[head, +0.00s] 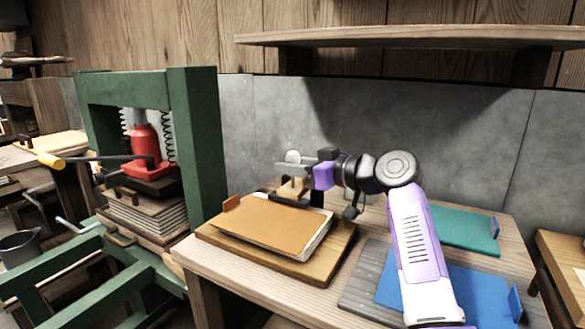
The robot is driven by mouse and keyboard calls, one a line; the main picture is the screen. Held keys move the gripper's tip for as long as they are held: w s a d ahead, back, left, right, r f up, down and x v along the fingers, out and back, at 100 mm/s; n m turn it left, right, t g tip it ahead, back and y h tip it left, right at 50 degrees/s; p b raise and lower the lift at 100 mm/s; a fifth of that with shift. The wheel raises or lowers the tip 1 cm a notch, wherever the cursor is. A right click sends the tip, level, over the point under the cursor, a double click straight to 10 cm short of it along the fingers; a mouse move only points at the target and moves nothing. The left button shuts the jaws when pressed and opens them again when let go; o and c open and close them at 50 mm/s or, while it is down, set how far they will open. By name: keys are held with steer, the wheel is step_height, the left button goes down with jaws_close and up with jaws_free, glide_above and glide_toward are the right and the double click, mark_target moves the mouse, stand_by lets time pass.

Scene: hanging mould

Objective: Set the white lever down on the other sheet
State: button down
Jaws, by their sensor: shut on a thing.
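My gripper (294,169) is at the end of my arm, over the back edge of the tan-orange sheet's board. It is shut on a small pale thing with a round white knob, which looks like the white lever (292,157). Most of the lever is hidden by the jaws, and I cannot tell whether it touches anything below. The tan-orange sheet (262,224) lies on a paler stack on a wooden board. A blue sheet (455,290) lies at the front right, partly behind my arm. A teal sheet (462,229) lies at the back right.
The wooden table (232,272) carries the sheets. A green press (195,150) with a red jack (145,142) stands at the left. A grey board (362,291) lies under the blue sheet. A wooden shelf (410,36) hangs on the wall above. Upright tabs stand at the sheets' edges.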

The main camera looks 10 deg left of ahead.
steer(key=c, duration=1.1)
jaws_free()
steer(key=shift+d, duration=0.1)
steer(key=shift+p+v, duration=0.9)
steer(key=shift+v, duration=2.95)
steer(key=shift+s, duration=0.1)
